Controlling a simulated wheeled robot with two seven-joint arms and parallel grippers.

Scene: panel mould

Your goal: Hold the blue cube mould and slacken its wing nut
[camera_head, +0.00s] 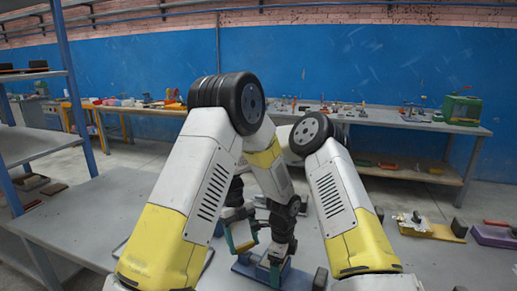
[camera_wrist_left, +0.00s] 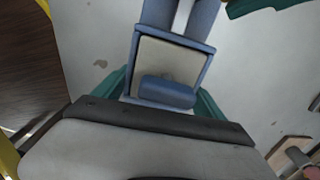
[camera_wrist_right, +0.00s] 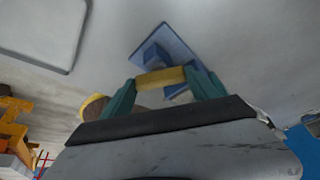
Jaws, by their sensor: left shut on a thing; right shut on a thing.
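The blue cube mould (camera_head: 277,265) stands on its blue base on the grey table, partly hidden by my arms. In the left wrist view, the mould (camera_wrist_left: 136,62) shows a square blue frame around a beige face with a rounded blue block. My left gripper (camera_head: 277,262) is shut on it, one teal finger on each side. My right gripper (camera_head: 242,238) is to the left, shut on a short yellow bar that looks like the wing nut (camera_wrist_right: 160,77). Its joint with the mould is hidden. Blue mould parts (camera_wrist_right: 157,54) show just beyond the bar.
The grey table (camera_head: 90,215) is open to the left. A rear bench (camera_head: 390,120) carries several small items and a green box (camera_head: 462,109). A blue-post shelf stands at left.

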